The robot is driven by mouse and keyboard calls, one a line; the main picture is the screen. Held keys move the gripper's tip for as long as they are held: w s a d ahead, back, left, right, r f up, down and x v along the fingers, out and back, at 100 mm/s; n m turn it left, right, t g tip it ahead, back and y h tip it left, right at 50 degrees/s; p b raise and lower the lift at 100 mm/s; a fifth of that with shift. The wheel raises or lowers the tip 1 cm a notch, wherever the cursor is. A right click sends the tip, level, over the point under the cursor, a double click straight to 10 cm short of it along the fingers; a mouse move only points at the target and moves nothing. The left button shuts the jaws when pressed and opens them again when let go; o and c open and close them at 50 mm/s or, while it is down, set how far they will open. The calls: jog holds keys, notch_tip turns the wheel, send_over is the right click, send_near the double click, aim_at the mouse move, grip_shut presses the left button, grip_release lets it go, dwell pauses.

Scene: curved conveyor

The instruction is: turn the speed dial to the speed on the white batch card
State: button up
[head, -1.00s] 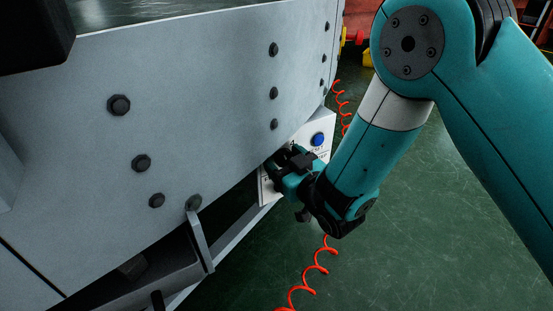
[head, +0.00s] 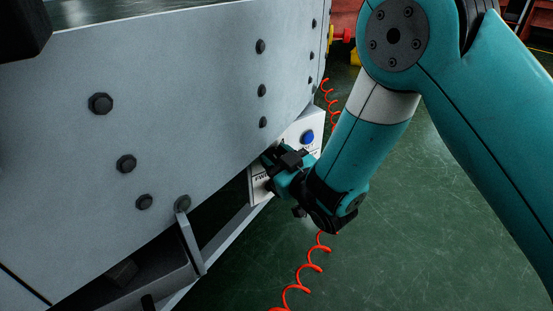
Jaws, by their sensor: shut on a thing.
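A white control box (head: 310,126) with a blue button (head: 308,137) is fixed low on the side of the grey conveyor. My gripper (head: 273,168) is at the face of this box, below and left of the blue button. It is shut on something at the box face. The speed dial is hidden behind my gripper, so its setting cannot be read. Some dark lettering shows on the box beside the gripper, too small to read fully. I cannot make out the white batch card or its speed in this view.
The conveyor's bolted grey side panel (head: 170,110) fills the left. A metal bracket (head: 192,240) sticks out below it. A coiled red cable (head: 308,266) hangs beneath my wrist and another stretch runs behind the arm. Open green floor (head: 430,230) lies to the right.

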jog(key=n+b, duration=0.2)
jog(key=n, duration=0.2)
jog(key=shift+f, duration=0.1)
jog(key=shift+n+b, duration=0.45)
jog(key=shift+n, duration=1.45)
jog(key=o, duration=0.9)
jog(key=shift+o, duration=0.2)
jog(key=shift+s, duration=0.15)
